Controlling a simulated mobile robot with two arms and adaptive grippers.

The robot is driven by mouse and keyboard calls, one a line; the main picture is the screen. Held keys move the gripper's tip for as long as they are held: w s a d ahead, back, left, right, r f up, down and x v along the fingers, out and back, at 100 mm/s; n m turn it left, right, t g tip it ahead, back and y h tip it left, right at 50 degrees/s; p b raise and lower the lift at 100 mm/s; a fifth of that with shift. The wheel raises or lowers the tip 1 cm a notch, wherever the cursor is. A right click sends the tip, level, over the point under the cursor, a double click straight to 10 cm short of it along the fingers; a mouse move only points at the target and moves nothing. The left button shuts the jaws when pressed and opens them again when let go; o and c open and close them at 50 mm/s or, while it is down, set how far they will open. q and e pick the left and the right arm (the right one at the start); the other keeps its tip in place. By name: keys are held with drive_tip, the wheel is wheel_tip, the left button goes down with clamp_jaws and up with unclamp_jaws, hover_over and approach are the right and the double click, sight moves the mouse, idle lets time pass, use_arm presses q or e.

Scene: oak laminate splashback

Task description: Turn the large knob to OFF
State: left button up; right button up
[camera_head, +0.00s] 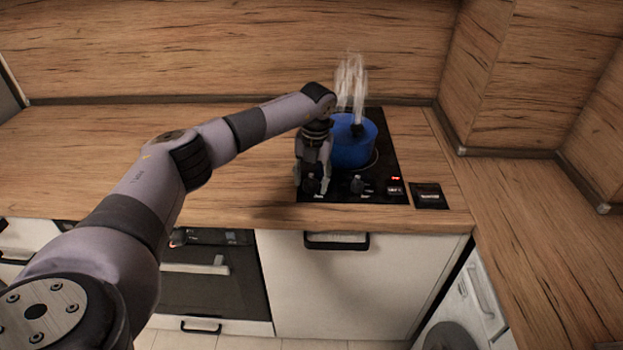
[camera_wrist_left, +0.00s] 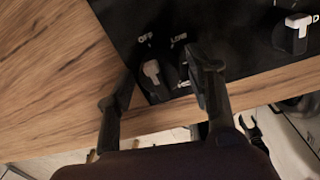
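Two dark knobs sit along the front edge of the black cooktop (camera_head: 385,150). The left knob (camera_wrist_left: 156,82) has a white mark on its face, and labels reading OFF and apparently LOW are printed behind it. The right knob (camera_head: 357,185) also shows in the wrist view (camera_wrist_left: 292,34), with a white mark. I cannot tell which knob is larger. My left gripper (camera_head: 312,188) points down over the left knob. In the wrist view its fingers (camera_wrist_left: 164,82) are apart, one on each side of this knob; contact cannot be made out. My right gripper is not in view.
A blue pot (camera_head: 352,145) with steam above it stands on the cooktop just behind the knobs, close to my left gripper. A small red light (camera_head: 395,178) glows at the cooktop's front right. The wooden counter (camera_head: 90,150) to the left is clear.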

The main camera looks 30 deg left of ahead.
sight(314, 182)
use_arm(q)
drive_tip(key=shift+o, duration=0.4)
wheel_tip(314, 182, up, 12)
drive_tip(key=shift+d, duration=0.3)
drive_tip(key=shift+w, duration=0.1)
idle(0.3)
